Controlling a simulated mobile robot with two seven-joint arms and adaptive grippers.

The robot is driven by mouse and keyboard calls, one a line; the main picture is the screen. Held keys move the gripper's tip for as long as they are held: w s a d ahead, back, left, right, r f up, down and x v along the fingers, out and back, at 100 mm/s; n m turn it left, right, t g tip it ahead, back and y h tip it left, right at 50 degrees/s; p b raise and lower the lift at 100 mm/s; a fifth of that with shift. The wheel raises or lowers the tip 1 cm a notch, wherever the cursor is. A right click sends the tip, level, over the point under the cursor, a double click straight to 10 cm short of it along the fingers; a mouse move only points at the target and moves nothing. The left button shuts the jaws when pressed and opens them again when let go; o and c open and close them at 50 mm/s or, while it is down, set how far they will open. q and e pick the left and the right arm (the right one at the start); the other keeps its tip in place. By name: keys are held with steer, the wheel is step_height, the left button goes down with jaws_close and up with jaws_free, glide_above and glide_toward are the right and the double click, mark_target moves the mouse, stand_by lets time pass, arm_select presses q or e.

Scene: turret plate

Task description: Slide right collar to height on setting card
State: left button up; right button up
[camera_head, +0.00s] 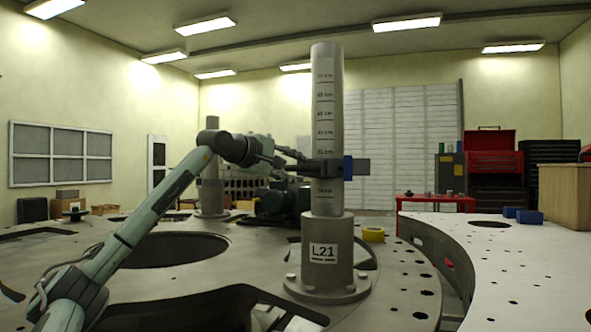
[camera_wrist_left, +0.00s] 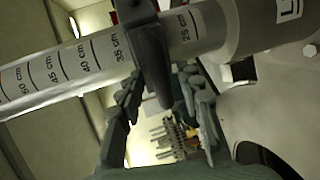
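A grey upright post (camera_head: 327,110) with a centimetre scale stands in a round base labelled L21 (camera_head: 325,252). A dark collar (camera_head: 325,168) with a blue part (camera_head: 348,168) is around the post. In the left wrist view the collar (camera_wrist_left: 150,50) sits between the 35 cm and 25 cm marks. My left gripper (camera_head: 287,163) is at the collar's left side. In the wrist view its fingers (camera_wrist_left: 160,105) stand apart on either side of the collar's lug, with visible gaps. No setting card can be made out. My right gripper is not in view.
A second grey post (camera_head: 211,185) stands farther back left. The plate has large openings, such as the round one (camera_head: 170,250). Blue blocks (camera_head: 524,215) lie on the white surface at right.

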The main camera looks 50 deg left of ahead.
arm_select(q)
steer(key=shift+s+f, duration=0.1)
steer(key=shift+s+a, duration=0.15)
steer(key=shift+s, duration=0.3)
steer(key=shift+s+d+r, duration=0.25)
steer(key=shift+s+r, duration=0.05)
steer(key=shift+s, duration=0.35)
steer(key=shift+s+d+r, duration=0.2)
steer(key=shift+s+r, duration=0.05)
steer(key=shift+s, duration=0.4)
steer(key=a+v, duration=0.1)
steer(key=v, duration=0.7)
steer(key=shift+d, duration=0.45)
steer(key=shift+s+f, duration=0.15)
